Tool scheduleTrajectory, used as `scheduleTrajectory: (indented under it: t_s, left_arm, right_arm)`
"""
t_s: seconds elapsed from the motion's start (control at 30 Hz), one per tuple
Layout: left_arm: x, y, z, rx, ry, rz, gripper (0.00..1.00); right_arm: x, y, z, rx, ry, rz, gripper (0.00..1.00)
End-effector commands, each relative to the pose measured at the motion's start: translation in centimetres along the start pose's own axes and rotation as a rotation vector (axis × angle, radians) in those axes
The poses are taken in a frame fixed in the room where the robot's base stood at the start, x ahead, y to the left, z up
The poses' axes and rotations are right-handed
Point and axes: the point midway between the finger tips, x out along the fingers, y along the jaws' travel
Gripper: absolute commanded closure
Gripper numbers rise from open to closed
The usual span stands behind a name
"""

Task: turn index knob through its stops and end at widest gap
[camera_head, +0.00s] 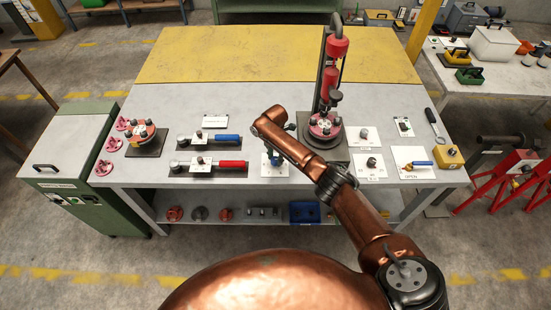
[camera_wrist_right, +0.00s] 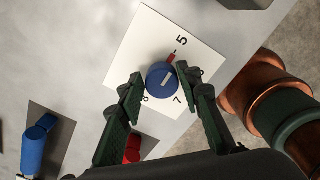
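In the head view the knob (camera_head: 276,159) shows blue below my right gripper (camera_head: 273,149), partly hidden by my copper arm. My left gripper is out of view.
A blue-handled clamp (camera_head: 225,138) and a red-handled clamp (camera_head: 230,164) lie left of the card. A dark press stand (camera_head: 328,90) with red parts rises behind my right arm. More cards with small parts (camera_head: 412,152) lie to the right. The yellow back area (camera_head: 220,55) is clear.

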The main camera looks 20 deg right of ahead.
Motion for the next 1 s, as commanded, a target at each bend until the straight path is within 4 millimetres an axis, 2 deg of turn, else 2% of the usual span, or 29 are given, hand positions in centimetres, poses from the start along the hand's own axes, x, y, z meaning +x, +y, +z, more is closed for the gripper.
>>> scheduleTrajectory:
  t_s: [0.17, 0.4, 0.53, 0.67, 1.0]
  left_arm:
    - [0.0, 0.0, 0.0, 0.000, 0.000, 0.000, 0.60]
    - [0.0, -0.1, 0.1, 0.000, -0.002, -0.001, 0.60]
    - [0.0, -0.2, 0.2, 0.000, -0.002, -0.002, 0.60]
    - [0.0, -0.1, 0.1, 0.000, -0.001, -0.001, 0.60]
    - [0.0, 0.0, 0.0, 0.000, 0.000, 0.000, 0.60]
  right_arm:
    - [0.1, -0.1, 0.0, 0.002, 0.001, -0.002, 0.55]
    - [0.1, -0.1, 0.0, 0.002, 0.001, -0.002, 0.55]
    - [-0.7, -0.1, 0.1, 0.003, 0.001, -0.002, 0.55]
    - [-2.7, 0.0, 0.1, 0.001, 0.000, 0.002, 0.55]
    - [-9.5, 0.0, 0.1, 0.002, 0.000, 0.000, 0.55]
